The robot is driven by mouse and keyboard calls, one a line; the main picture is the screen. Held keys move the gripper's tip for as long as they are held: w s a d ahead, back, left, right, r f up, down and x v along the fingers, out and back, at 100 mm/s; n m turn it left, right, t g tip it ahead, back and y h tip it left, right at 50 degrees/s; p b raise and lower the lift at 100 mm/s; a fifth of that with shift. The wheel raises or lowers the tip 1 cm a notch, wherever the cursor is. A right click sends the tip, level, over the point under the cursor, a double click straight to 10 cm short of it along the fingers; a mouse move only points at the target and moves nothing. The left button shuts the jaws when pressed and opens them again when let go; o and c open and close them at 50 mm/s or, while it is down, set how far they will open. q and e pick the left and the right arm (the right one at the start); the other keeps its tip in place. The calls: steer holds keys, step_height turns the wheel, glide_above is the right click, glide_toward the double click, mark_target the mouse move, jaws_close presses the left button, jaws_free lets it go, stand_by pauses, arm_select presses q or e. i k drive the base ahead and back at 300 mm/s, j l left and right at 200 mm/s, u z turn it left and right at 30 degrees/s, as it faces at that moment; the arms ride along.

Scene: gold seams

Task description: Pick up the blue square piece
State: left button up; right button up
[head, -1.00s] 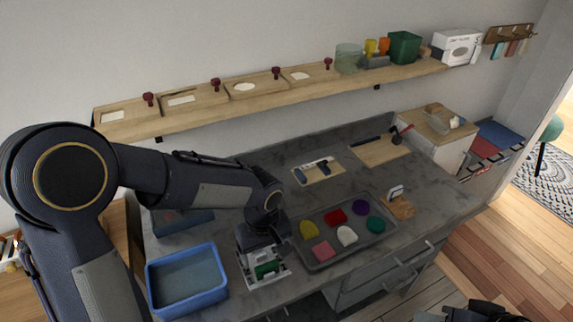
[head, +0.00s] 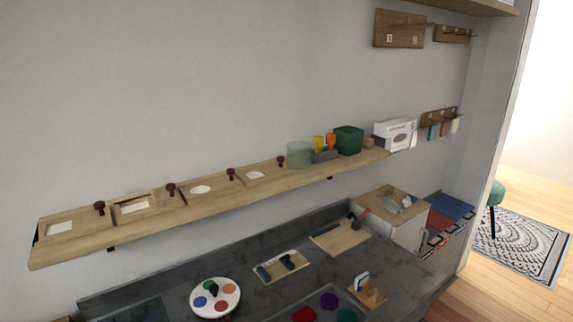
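I cannot make out a blue square piece in the head view. At the bottom edge, part of the grey tray (head: 285,316) shows with a red piece (head: 305,314), a purple piece (head: 329,300) and a green piece (head: 346,316); the rest of the tray is cut off. Neither of my grippers is in view.
A white disc (head: 232,301) with coloured spots, one blue, sits on the dark counter (head: 345,216). Behind it, a tool board (head: 300,273) and another board (head: 341,238) lie flat. A wooden shelf (head: 210,205) carries shaped-recess boards, cups and a white box (head: 395,134).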

mark_target(363, 278)
steer(key=k+u, duration=0.1)
steer(key=u, duration=0.3)
steer(key=j+u, duration=0.1)
steer(key=u, duration=0.25)
steer(key=k+j+u, duration=0.1)
steer(key=u, duration=0.3)
steer(key=z, duration=1.75)
steer(key=i+l+z, duration=0.5)
steer(key=i, duration=0.25)
steer(key=i+z, duration=0.25)
steer(key=i, duration=0.15)
